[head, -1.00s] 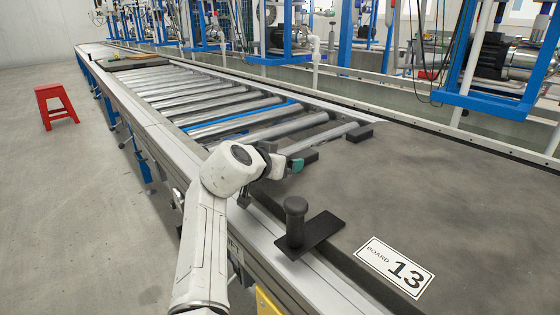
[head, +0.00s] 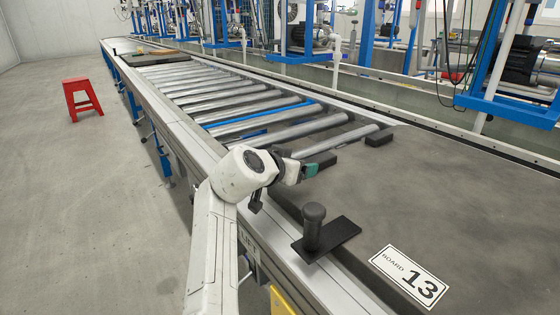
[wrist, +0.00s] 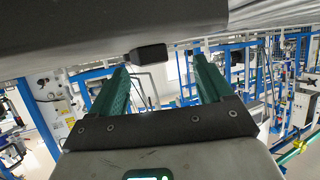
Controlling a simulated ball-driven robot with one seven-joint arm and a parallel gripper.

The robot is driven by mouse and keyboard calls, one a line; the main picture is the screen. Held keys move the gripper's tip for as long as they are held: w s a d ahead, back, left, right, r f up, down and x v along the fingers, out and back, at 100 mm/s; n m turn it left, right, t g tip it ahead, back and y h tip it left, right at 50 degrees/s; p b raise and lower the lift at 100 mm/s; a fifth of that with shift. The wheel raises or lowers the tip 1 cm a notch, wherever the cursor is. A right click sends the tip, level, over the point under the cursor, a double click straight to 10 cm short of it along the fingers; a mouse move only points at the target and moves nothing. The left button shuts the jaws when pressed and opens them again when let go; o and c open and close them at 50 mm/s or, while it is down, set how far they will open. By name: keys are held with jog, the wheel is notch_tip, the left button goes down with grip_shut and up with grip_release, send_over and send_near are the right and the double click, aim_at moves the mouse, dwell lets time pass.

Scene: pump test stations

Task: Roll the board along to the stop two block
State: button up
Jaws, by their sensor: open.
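A large dark grey board (head: 420,190), labelled BOARD 13, lies on the roller line at the right of the head view. A black upright knob on a flat plate (head: 314,228) sits at its near-left edge. Two small black blocks sit at its front edge, one in clear view (head: 380,139) and one partly behind my gripper. My gripper (head: 314,170) is over the board's front-left corner, beyond the knob. In the wrist view its green fingers (wrist: 160,68) stand apart with nothing between them. A block marked as stop two cannot be made out.
Bare rollers, one blue (head: 258,117), run ahead of the board. Another dark board (head: 155,63) lies farther along. A red stool (head: 82,97) stands on the floor at left. Blue-framed pump stations (head: 510,75) line the right side.

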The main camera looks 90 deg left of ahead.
jog(key=p+v, duration=0.3)
jog(key=v, duration=0.4)
jog(key=shift+s+d, duration=0.25)
jog(key=shift+r, duration=0.1)
